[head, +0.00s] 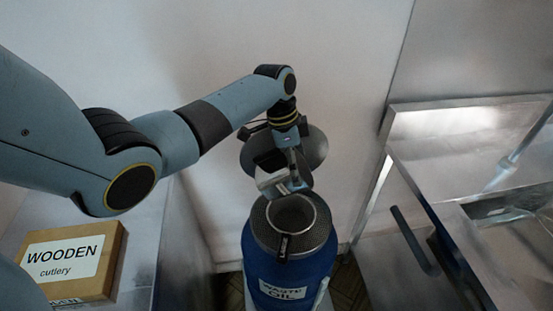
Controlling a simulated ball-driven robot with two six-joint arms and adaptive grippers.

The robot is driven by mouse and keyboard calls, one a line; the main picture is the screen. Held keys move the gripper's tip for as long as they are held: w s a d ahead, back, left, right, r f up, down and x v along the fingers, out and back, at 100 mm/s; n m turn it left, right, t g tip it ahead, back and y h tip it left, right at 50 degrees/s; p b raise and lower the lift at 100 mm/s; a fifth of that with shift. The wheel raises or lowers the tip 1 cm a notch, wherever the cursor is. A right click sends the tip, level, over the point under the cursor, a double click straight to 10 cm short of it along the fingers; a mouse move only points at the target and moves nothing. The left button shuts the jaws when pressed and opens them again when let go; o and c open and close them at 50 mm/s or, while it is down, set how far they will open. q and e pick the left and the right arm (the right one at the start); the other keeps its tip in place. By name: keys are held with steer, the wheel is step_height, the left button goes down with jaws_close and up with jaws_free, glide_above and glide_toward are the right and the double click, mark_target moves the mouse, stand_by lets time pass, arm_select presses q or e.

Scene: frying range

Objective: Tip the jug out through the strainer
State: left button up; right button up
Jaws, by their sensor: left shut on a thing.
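A blue drum (290,268) labelled "WASTE OIL" stands upright at the lower middle. The round strainer (316,222) sits over its mouth, with a short dark handle toward me. My left gripper (284,170) is above the strainer, shut on the jug (316,152). The jug is grey metal, dark in this light, and appears tilted, just behind and above the strainer. The gripper and wrist hide much of it. I cannot tell whether liquid is running from it. My right gripper is out of view.
A cardboard box (70,262) labelled "WOODEN cutlery" lies on a metal counter (140,262) at the left. A steel range (440,165) with a dark handle (413,240) stands close on the right. A plain wall (215,45) is behind the drum.

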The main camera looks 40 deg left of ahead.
arm_select(q)
steer(key=shift+s+a+r+t+h, duration=0.1)
steer(key=shift+a+r+t+h, duration=0.05)
steer(key=shift+t+h, duration=0.75)
steer(key=t+h+b, duration=0.2)
steer(key=b, duration=0.3)
steer(key=r+t+h+b, duration=0.1)
steer(key=h+b, duration=0.1)
steer(key=b, duration=0.3)
steer(key=t+h+b, duration=0.2)
steer(key=h+b, duration=0.1)
steer(key=b, duration=0.3)
steer(key=shift+d+r+t, duration=0.2)
steer(key=shift+r+t, duration=0.1)
steer(key=shift+r, duration=0.05)
steer(key=shift+r+b, duration=0.25)
steer(key=shift+b, duration=0.05)
steer(key=shift+r, duration=0.1)
